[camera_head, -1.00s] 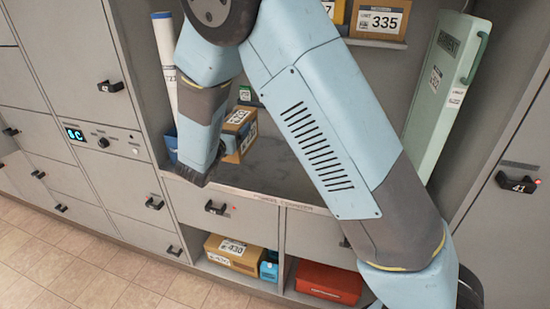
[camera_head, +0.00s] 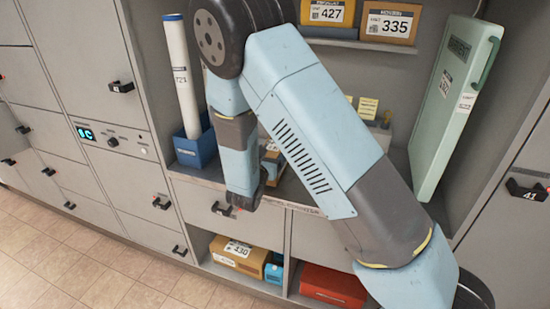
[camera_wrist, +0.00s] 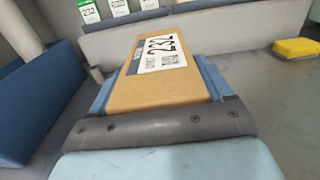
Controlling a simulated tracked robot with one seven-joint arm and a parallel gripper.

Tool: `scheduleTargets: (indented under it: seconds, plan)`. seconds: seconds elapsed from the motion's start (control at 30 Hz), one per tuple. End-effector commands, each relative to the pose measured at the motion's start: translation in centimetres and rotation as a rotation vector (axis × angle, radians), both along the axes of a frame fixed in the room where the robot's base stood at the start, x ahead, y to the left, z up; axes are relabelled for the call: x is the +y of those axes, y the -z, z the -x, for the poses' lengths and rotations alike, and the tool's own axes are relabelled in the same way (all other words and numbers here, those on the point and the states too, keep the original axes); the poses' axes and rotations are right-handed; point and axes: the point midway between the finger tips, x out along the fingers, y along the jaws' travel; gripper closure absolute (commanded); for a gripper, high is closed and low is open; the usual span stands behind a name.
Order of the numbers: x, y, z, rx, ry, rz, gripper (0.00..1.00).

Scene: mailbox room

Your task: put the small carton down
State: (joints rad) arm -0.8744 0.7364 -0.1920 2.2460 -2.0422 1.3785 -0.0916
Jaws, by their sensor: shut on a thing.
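The small carton (camera_wrist: 150,85) is brown with a white label reading 232. It fills the middle of the wrist view. My gripper (camera_wrist: 157,88) is shut on it, with a blue finger along each side. In the head view the carton (camera_head: 272,160) shows only in part beside my forearm, above the grey counter (camera_head: 292,190).
A blue bin (camera_head: 196,150) holding a white tube (camera_head: 181,75) stands left of the carton. A green panel (camera_head: 452,105) leans at the right. Numbered cards (camera_wrist: 120,6) stand behind the carton. A yellow block (camera_wrist: 297,50) lies at the right, with bare counter between.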

Motion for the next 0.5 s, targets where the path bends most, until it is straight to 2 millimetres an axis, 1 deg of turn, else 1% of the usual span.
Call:
scheduleTargets:
  seconds: [0.03,0.1,0.33,0.37,0.5]
  plan:
    - [-0.02,0.62,-0.02,0.000,0.001,0.002,0.66]
    - [-0.02,1.14,-0.03,-0.002,0.001,0.002,0.66]
    - [-0.02,1.26,-0.02,-0.002,0.001,0.000,0.66]
    - [-0.03,1.31,-0.01,-0.001,0.001,-0.001,0.18]
    - [-0.04,1.31,-0.01,-0.001,0.001,0.000,0.05]
